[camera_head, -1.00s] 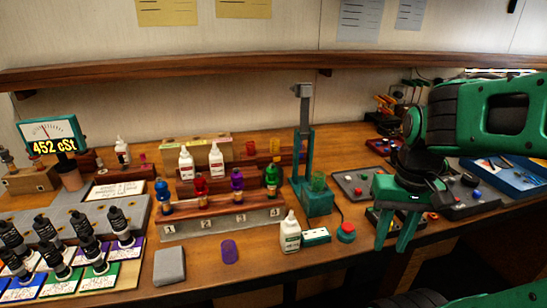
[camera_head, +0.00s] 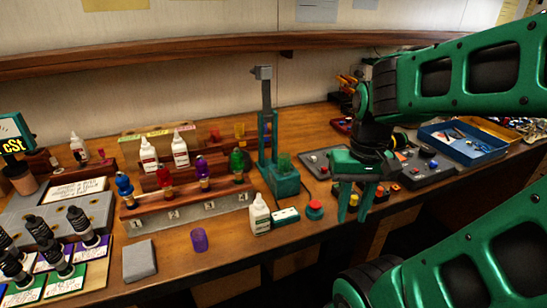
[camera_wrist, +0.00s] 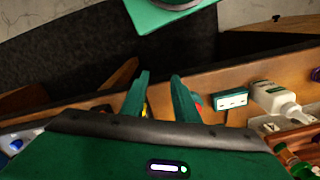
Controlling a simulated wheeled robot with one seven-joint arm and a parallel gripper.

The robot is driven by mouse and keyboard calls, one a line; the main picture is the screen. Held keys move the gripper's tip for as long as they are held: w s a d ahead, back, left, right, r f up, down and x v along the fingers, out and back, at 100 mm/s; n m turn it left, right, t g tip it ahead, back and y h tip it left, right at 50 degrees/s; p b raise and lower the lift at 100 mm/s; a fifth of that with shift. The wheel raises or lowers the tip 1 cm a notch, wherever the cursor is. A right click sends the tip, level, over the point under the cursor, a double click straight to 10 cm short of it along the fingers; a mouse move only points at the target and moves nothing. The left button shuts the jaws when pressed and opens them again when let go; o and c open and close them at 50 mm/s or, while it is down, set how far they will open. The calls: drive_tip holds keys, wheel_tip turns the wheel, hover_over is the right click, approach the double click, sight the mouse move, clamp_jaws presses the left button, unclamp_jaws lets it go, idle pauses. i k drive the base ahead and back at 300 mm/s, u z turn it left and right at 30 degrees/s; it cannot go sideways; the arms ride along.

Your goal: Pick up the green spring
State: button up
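A translucent green cylinder (camera_head: 284,163), which looks like the green spring, stands on the teal block at the foot of the upright press (camera_head: 266,115). A green-topped piece (camera_head: 237,162) stands at slot 4 of the numbered rack; I cannot tell for certain which is meant. My gripper (camera_head: 354,214) points down at the bench's front edge, right of the press and the red button. Its two fingers are apart with nothing between them, also in the wrist view (camera_wrist: 160,80). The green cylinder is not clearly seen in the wrist view.
A red button (camera_head: 315,210), a white bottle (camera_head: 259,214) and a small pale socket block (camera_head: 286,216) stand in front of the press. A purple cylinder (camera_head: 199,240) and grey block (camera_head: 139,260) are further left. A blue tray (camera_head: 462,143) lies right.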

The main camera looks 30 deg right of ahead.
sight(289, 158)
drive_tip(key=z, duration=0.5)
drive_tip(key=k, duration=0.75)
drive_tip(key=z, duration=0.35)
